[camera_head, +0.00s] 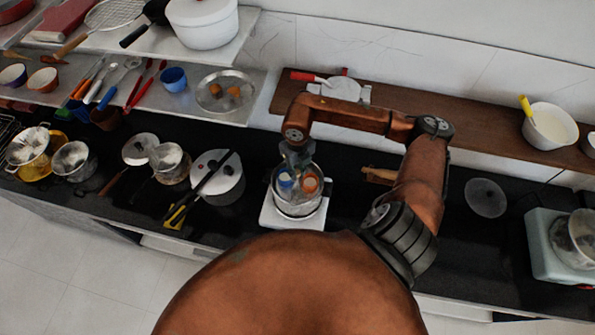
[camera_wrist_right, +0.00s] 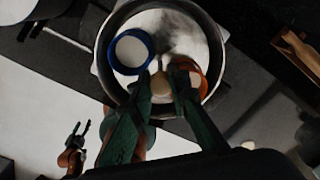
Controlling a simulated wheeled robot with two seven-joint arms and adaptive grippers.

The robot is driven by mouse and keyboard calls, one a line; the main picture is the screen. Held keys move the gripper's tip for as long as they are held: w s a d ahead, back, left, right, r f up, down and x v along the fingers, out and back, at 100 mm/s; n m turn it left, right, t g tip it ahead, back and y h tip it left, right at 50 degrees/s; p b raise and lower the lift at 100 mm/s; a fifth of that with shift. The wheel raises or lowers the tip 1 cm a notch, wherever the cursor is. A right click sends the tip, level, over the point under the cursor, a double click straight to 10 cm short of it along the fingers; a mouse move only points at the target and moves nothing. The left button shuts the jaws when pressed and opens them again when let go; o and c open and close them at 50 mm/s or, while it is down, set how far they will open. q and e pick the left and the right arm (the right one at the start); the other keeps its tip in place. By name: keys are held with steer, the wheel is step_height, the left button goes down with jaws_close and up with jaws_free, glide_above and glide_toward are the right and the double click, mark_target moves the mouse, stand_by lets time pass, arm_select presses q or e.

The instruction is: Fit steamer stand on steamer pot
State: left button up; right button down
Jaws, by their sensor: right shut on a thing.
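The steel steamer pot (camera_head: 297,211) stands on a white base. In the right wrist view its rim (camera_wrist_right: 105,50) surrounds a blue-rimmed cup (camera_wrist_right: 131,52) and an orange-rimmed cup (camera_wrist_right: 200,82). The steamer stand seems to be the metal piece with a thin central stem (camera_wrist_right: 164,48) between these cups; its lower part and seating are hidden. My right gripper (camera_head: 291,160) points down over the pot. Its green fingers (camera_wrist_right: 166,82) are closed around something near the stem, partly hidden. My left gripper (camera_wrist_right: 79,130) hangs empty away from the pot, its fingers apart.
A wooden-handled item (camera_head: 379,175) and a round lid (camera_head: 486,197) lie to the right. A wooden shelf (camera_head: 470,130) runs behind. Dark counter is clear around the lid.

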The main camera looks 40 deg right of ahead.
mark_target(297, 183)
steer(key=shift+f, duration=0.15)
steer(key=shift+f+b, duration=1.25)
steer(key=shift+f, duration=0.1)
steer(key=shift+f, duration=0.15)
steer(key=shift+f+b, duration=0.65)
steer(key=shift+b, duration=0.1)
steer(key=shift+f, duration=0.1)
steer(key=shift+f+b, duration=0.15)
steer(key=shift+b, duration=0.15)
steer(key=shift+f+b, duration=0.25)
steer(key=shift+b, duration=0.05)
steer(key=shift+f+b, duration=0.3)
steer(key=shift+b, duration=0.1)
stand_by(0.5)
